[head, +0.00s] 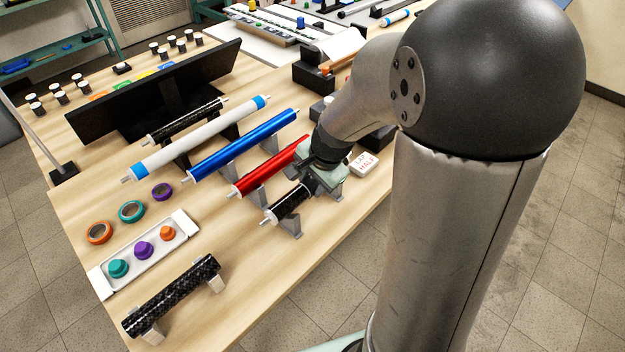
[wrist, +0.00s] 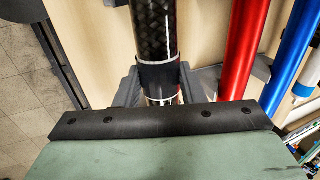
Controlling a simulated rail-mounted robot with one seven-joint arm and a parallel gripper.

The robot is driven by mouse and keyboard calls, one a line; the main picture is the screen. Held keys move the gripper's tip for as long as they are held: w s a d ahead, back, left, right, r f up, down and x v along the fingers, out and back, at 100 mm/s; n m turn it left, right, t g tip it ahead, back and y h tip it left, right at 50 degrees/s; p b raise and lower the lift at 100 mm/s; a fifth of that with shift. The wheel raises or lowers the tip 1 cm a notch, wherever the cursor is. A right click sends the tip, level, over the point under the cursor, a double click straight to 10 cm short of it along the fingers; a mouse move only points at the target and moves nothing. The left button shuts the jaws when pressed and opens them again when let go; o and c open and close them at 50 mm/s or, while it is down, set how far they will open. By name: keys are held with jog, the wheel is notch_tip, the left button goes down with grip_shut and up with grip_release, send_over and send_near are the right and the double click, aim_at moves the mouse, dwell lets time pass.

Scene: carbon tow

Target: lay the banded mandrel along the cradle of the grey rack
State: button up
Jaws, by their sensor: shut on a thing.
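A black woven mandrel (head: 290,202) with pale end pins lies along the front right of the table, in line with the grey rack (head: 291,224). In the wrist view the mandrel (wrist: 153,30) shows a plain dark band and a pale ring near my gripper. My gripper (head: 316,180) is shut on it towards its far end. The grey rack's supports (wrist: 126,88) stand on both sides of it in the wrist view. The mandrel appears at or just above the cradle; I cannot tell whether it touches. My fingertips are hidden in the wrist view.
Red (head: 270,168), blue (head: 244,146) and blue-ended white (head: 200,138) rods lie parallel behind. A small white labelled box (head: 364,164) stands right of my gripper. A carbon tube (head: 172,296) sits on supports at the front left, near a white tray (head: 107,288).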

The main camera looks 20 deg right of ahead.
jog(key=shift+f+b, duration=0.6)
jog(key=shift+f, duration=0.05)
jog(key=o, duration=1.2)
jog(key=v, duration=1.7)
jog(key=shift+r, duration=0.25)
jog(key=s+a+f+n+g+h, duration=0.1)
jog(key=s+a+f+n+g, duration=0.1)
jog(key=s+f+n, duration=0.8)
jog(key=s+a+n, duration=0.1)
jog(key=s+n, duration=0.1)
jog(key=s, duration=0.2)
jog(key=shift+a+g+h, duration=0.35)
jog(key=shift+g+h, duration=0.05)
